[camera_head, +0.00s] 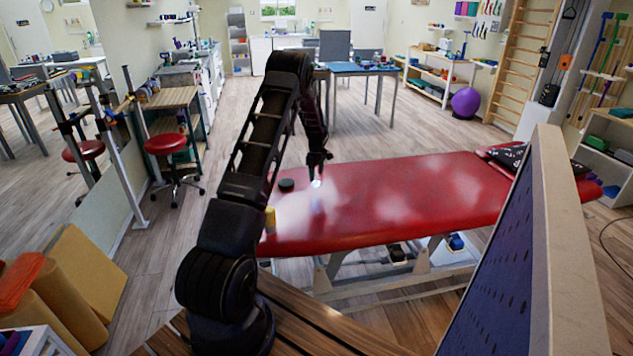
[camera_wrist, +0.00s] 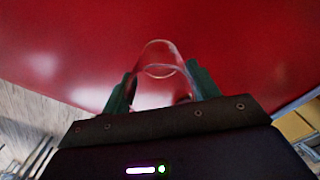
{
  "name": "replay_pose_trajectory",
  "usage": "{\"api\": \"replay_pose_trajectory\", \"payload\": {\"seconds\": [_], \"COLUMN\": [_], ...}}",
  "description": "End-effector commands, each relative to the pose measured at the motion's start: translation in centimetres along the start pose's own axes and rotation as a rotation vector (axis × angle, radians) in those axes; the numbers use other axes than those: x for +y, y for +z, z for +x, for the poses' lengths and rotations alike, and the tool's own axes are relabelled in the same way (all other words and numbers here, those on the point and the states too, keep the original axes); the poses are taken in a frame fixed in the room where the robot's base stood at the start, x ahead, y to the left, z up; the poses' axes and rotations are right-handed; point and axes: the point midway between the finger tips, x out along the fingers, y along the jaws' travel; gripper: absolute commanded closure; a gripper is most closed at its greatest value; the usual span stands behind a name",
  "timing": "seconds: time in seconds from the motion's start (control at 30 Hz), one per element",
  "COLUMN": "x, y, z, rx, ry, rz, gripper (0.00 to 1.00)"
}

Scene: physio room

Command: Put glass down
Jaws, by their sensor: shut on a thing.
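A clear glass (camera_wrist: 160,58) is between the two dark green fingers of my gripper (camera_wrist: 161,86) in the wrist view. The fingers are shut on it from both sides. Behind it is the red top of the treatment table (camera_wrist: 235,40). In the head view my gripper (camera_head: 317,168) points down over the left part of the red table (camera_head: 420,195). A small bright spot shows at its tip, where the glass is too small to make out clearly. I cannot tell whether the glass touches the table top.
A dark round object (camera_head: 286,184) lies on the table just left of my gripper. A yellow object (camera_head: 270,219) shows at the table's left edge, partly behind my arm. A dark patterned item (camera_head: 508,156) lies at the far right end. The middle of the table is clear.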

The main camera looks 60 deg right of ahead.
Motion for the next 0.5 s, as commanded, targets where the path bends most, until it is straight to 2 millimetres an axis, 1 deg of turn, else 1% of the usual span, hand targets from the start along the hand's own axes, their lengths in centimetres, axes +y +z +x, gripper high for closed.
{"api": "replay_pose_trajectory", "payload": {"seconds": [0.17, 0.33, 0.4, 0.5], "x": [0.0, 0.0, 0.0, 0.0], "y": [0.0, 0.0, 0.0, 0.0], "z": [1.5, 3.8, 4.2, 4.2], "rx": [0.0, -0.001, 0.0, 0.001], "ry": [-0.002, -0.002, 0.0, 0.001], "rz": [0.0, 0.0, 0.001, 0.0], "gripper": [0.71, 0.71, 0.71, 0.71]}}
